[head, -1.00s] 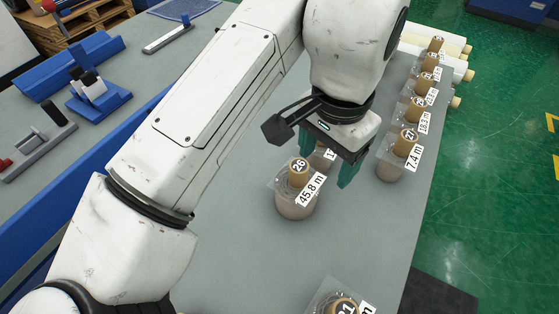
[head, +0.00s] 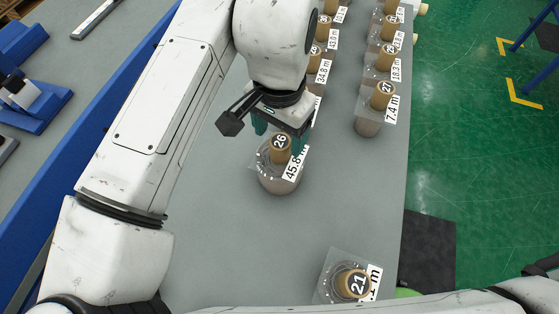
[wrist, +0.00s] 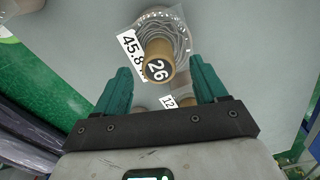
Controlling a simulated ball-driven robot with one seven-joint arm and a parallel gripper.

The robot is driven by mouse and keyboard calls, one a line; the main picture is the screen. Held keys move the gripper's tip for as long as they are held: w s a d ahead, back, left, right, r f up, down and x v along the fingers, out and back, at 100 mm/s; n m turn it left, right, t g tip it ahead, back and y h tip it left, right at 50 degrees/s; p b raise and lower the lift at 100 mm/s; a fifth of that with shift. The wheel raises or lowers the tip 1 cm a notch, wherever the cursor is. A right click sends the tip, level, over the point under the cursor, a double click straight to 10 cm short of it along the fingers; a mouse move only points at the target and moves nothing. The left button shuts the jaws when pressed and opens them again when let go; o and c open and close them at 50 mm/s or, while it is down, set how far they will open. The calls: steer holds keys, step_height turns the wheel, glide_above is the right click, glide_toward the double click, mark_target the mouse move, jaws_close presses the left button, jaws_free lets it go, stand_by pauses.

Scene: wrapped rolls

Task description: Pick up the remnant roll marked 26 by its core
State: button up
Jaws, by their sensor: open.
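The remnant roll marked 26 (head: 281,151) stands upright on the grey table, a brown core rising from a wrapped body with a 45.8 m label. My gripper (head: 282,130) is open and empty just behind and above it, its teal fingers partly hidden by the wrist. In the wrist view, the roll 26 core (wrist: 158,60) shows between the two fingertips of my gripper (wrist: 161,67), with a gap on each side. I cannot tell whether the tips are level with the core.
Roll 21 (head: 351,284) stands near the front. Roll 27 (head: 381,97) leads a right-hand row, and more rolls stand behind my gripper. The table between rolls 26 and 21 is clear.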

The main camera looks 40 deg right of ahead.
mark_target(280, 141)
steer(key=shift+s+f, duration=0.1)
steer(key=shift+f, duration=1.55)
jaws_close()
